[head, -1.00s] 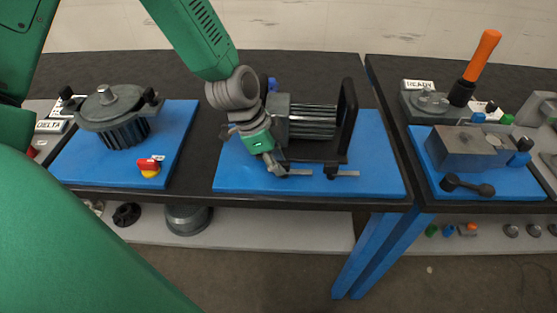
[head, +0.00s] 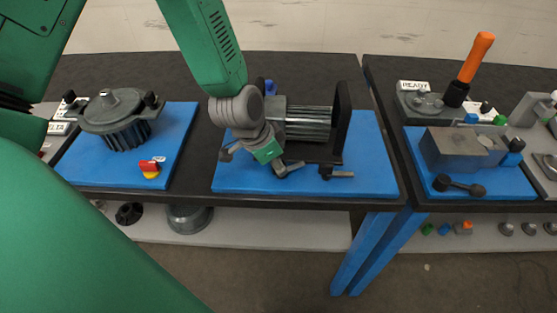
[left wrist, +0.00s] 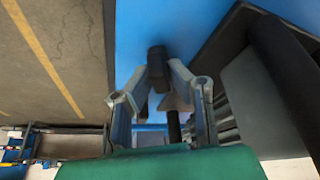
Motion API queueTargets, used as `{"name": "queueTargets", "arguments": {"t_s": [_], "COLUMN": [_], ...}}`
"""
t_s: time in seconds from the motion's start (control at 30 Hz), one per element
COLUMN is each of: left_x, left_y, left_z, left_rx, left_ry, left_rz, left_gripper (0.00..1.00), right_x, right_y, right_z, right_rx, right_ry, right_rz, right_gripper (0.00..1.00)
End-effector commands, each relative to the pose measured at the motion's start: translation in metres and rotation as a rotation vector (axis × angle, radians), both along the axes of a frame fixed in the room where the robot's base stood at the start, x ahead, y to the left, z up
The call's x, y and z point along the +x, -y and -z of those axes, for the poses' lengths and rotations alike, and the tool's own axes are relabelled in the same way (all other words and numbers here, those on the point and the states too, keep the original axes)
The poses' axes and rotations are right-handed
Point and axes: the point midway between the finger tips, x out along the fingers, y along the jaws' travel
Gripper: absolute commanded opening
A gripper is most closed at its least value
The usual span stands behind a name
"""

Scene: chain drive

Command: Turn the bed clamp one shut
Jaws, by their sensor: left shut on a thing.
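Two small dark clamps with grey bar handles sit at the front of the motor bed (head: 318,153) on the blue mat. The left one, which I take as bed clamp one (head: 291,168), has its handle angled up to the right. My left gripper (head: 277,163) is at it from the left. In the left wrist view my fingers (left wrist: 163,78) are closed around a dark clamp part (left wrist: 157,56); the exact contact is partly hidden. The other clamp (head: 340,174) has its handle lying level, pointing right. My right gripper is not in view.
A finned motor (head: 307,123) and upright dark plate (head: 342,120) stand just behind the clamps. A gap separates the right table, which holds an orange-handled lever (head: 474,60).

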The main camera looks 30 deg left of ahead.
Motion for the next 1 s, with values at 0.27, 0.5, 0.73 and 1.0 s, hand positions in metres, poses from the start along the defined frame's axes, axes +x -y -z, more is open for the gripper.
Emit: {"name": "queueTargets", "arguments": {"t_s": [0.27,0.5,0.73,1.0], "left_x": [0.004,0.005,0.005,0.006], "left_y": [0.002,0.003,0.004,0.004], "left_z": [-0.004,-0.005,-0.006,-0.005], "left_rx": [0.002,0.001,0.000,-0.002], "left_ry": [0.013,0.015,0.016,0.016], "left_rz": [-0.261,-0.490,-0.705,-0.917], "left_gripper": [0.00,0.00,0.00,0.00], "right_x": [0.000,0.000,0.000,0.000], "right_y": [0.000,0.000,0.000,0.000], "right_z": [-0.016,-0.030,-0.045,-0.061], "right_rx": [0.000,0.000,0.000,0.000], "right_ry": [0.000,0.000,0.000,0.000], "right_rz": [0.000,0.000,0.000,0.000], "right_gripper": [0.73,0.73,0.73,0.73]}}
